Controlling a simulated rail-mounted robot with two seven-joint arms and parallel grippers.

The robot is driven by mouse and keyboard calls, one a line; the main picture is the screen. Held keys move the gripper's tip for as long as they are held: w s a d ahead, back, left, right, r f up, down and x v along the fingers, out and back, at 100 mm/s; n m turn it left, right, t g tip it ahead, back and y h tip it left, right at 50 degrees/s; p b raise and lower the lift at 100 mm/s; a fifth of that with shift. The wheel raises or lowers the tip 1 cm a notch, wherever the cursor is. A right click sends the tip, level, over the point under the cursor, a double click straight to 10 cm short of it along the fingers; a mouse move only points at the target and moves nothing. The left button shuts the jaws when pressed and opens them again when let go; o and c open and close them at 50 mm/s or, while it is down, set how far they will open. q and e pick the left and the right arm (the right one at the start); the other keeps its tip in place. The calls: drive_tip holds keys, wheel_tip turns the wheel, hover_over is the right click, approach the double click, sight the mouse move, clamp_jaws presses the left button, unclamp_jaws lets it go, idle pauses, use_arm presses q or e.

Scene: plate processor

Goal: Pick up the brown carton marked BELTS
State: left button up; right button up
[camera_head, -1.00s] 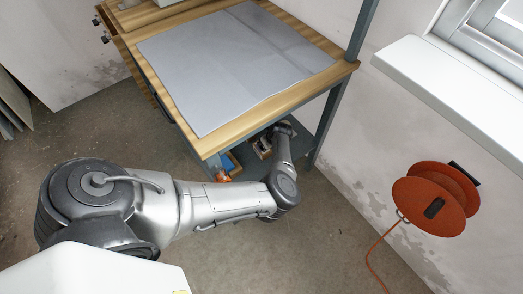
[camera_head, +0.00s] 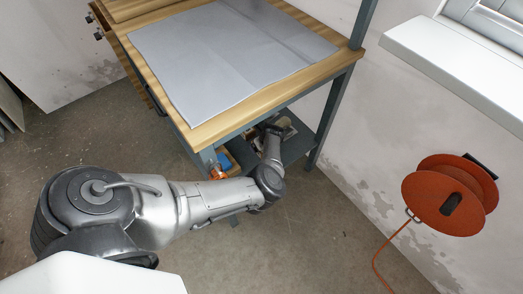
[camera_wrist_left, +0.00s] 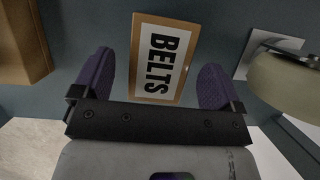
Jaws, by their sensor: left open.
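The brown carton marked BELTS (camera_wrist_left: 145,95) shows in the left wrist view, its white label framed by a brown edge. It sits on a dark blue-grey surface. My left gripper (camera_wrist_left: 157,64) is open, with one purple finger on each side of the carton. Gaps show between the fingers and the carton, and I see no contact. I cannot single out the BELTS carton in the head view. My right gripper is in neither view.
The workbench top (camera_head: 220,125) overhangs the shelf, and a bench leg (camera_head: 330,118) stands at the right. In the wrist view another brown box (camera_wrist_left: 22,45) is at the left and a rounded beige object (camera_wrist_left: 285,82) at the right. An orange cable reel (camera_head: 440,195) hangs on the wall.

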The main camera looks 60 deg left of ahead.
use_arm(q)
drive_tip(key=shift+b+x, duration=0.45)
drive_tip(key=shift+x, duration=0.6)
drive_tip(key=c, duration=1)
